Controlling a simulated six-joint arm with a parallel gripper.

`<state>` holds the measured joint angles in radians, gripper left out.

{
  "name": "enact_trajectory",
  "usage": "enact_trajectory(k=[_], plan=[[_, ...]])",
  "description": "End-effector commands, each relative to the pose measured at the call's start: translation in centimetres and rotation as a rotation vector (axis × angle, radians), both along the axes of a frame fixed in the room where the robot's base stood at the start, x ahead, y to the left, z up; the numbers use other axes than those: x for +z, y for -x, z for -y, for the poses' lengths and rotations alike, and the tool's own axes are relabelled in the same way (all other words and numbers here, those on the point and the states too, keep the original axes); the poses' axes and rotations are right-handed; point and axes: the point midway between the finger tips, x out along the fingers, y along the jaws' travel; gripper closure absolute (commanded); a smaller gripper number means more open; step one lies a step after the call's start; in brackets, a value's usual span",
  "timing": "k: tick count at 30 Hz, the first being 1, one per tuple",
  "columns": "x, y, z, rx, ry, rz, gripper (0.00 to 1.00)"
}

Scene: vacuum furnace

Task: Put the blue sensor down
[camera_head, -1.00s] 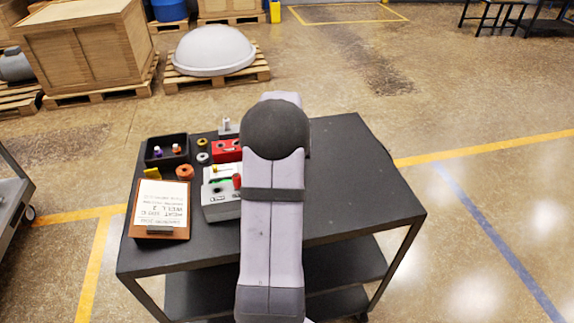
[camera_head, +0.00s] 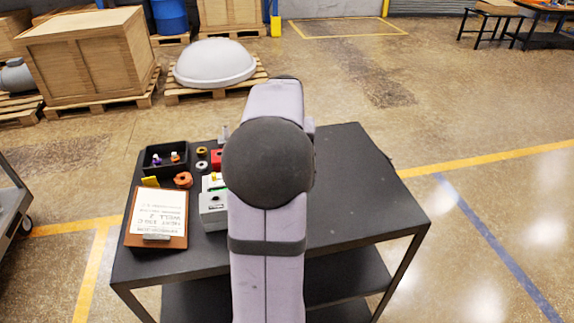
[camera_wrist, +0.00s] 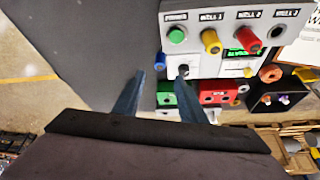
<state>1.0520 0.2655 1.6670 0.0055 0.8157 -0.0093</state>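The small blue sensor (camera_wrist: 160,62) shows in the wrist view as an upright blue piece at the near edge of the grey furnace block (camera_wrist: 215,63). My gripper (camera_wrist: 161,76) has its two blue-grey fingers apart, with the blue piece just beyond and between their tips. I see no finger touching it. A dark round knob or hole sits by the right fingertip. The block carries a green button, a yellow piece and a red piece under its labels, and a small green display. In the camera_head view my arm hides the gripper and the blue sensor.
A red block (camera_wrist: 215,90) and a green block (camera_wrist: 170,95) lie beside the furnace block. A black tray (camera_head: 148,168) holds small coloured pieces. A clipboard (camera_head: 136,240) lies at the table's left front. The right side of the dark table (camera_head: 365,205) is clear.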

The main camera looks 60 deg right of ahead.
Motion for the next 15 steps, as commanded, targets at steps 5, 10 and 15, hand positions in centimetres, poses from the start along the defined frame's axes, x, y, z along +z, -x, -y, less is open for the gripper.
enact_trajectory(k=[5,10,15], plan=[[0.96,0.23,-0.38,0.0,0.0,0.0,0.62],[1.15,0.27,-0.47,0.0,-0.001,-0.001,0.59],[1.14,0.27,-0.45,0.0,-0.001,-0.001,0.59]])
